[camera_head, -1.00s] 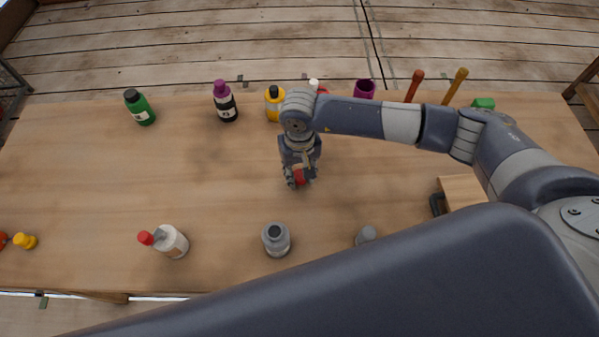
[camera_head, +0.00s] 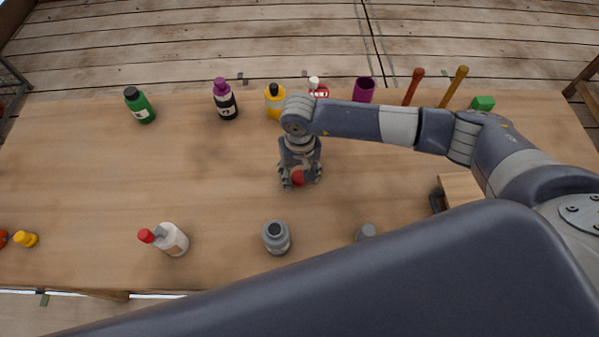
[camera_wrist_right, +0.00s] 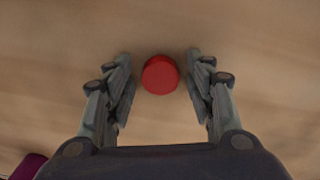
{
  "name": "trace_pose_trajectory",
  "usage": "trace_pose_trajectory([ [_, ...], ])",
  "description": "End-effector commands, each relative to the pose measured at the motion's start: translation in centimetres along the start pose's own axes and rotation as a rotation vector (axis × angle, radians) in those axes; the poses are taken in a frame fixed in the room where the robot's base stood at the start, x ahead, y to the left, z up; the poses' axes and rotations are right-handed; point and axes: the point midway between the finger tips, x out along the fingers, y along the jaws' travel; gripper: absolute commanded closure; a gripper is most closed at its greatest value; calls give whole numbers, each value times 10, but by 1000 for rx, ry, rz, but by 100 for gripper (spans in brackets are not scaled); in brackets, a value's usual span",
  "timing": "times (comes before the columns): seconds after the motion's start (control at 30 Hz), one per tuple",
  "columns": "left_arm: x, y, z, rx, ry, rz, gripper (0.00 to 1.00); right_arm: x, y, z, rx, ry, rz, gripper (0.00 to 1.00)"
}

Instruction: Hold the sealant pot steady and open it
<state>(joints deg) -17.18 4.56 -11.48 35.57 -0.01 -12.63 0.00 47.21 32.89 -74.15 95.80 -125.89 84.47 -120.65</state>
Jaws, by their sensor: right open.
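A small round red lid-like piece (camera_head: 298,178) lies on the table, and it also shows in the right wrist view (camera_wrist_right: 160,74). My right gripper (camera_head: 300,182) is open above it. In the right wrist view its fingers (camera_wrist_right: 160,88) stand on either side of the red piece, with a gap on each side. A grey pot (camera_head: 276,239) with a dark round top stands upright nearer the front edge. No label names the sealant pot, so I cannot tell for sure which thing it is. My left gripper is not in view.
A green bottle (camera_head: 141,107), a dark bottle with a purple cap (camera_head: 226,103) and a yellow bottle (camera_head: 274,104) line the back edge. The left middle of the wooden table (camera_head: 120,180) is clear.

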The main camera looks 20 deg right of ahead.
Motion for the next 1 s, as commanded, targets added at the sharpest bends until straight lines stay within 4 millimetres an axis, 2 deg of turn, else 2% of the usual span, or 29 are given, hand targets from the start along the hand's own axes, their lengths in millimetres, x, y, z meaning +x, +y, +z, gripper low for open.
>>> trace_pose_trajectory([
  [0.03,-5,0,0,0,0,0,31,-4,0,0,0,0,0,50],
  [0.17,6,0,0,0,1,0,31,-20,0,-2,-2,6,-2,50],
  [0.4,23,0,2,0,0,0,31,-73,0,-2,-2,7,-2,50],
  [0.6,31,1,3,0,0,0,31,-107,0,-1,-1,4,-1,50],
  [0.8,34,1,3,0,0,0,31,-121,0,0,0,0,0,50],
  [1.0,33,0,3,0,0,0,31,-123,0,0,0,0,0,50],
])
